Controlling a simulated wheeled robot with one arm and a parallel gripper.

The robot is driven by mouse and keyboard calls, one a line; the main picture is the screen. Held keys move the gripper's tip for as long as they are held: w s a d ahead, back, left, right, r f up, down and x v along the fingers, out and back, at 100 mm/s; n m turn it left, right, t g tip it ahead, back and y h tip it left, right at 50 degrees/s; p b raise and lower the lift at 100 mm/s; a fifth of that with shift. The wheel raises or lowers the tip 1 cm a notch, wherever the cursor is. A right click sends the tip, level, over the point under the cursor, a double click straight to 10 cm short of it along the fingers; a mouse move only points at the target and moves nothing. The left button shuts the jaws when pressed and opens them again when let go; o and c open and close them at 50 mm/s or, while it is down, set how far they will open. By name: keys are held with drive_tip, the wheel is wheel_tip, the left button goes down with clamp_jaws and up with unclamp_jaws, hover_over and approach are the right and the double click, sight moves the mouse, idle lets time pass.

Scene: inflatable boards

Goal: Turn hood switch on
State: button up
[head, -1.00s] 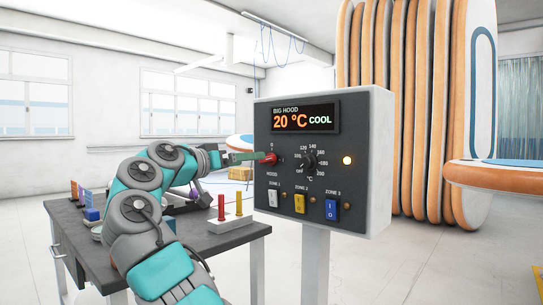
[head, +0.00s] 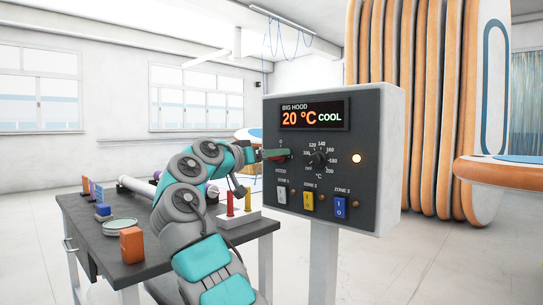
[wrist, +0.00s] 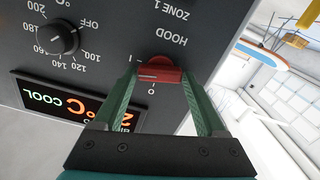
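The hood switch is a red knob (wrist: 160,72) on the dark front of the control panel (head: 374,195), beside the HOOD label and the 0 and 1 marks. My gripper (wrist: 159,76) is at the knob, with one green fingertip on each side of it in the wrist view. The fingers stand apart, and their tips are at or very near the knob's edges; contact is not clear. In the head view my gripper (head: 286,154) covers most of the knob. The panel display (head: 314,115) reads 20 °C COOL.
White, yellow and blue zone switches (head: 310,200) lie below. A grey worktable (head: 150,258) with small items stands left. Upright boards (head: 430,120) are behind.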

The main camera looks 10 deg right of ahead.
drive_tip(key=c, duration=1)
drive_tip(key=m, duration=0.3)
drive_tip(key=shift+s+d, duration=0.1)
drive_tip(key=o, duration=1.4)
drive_tip(key=b+v, duration=0.1)
drive_tip(key=v, duration=0.7)
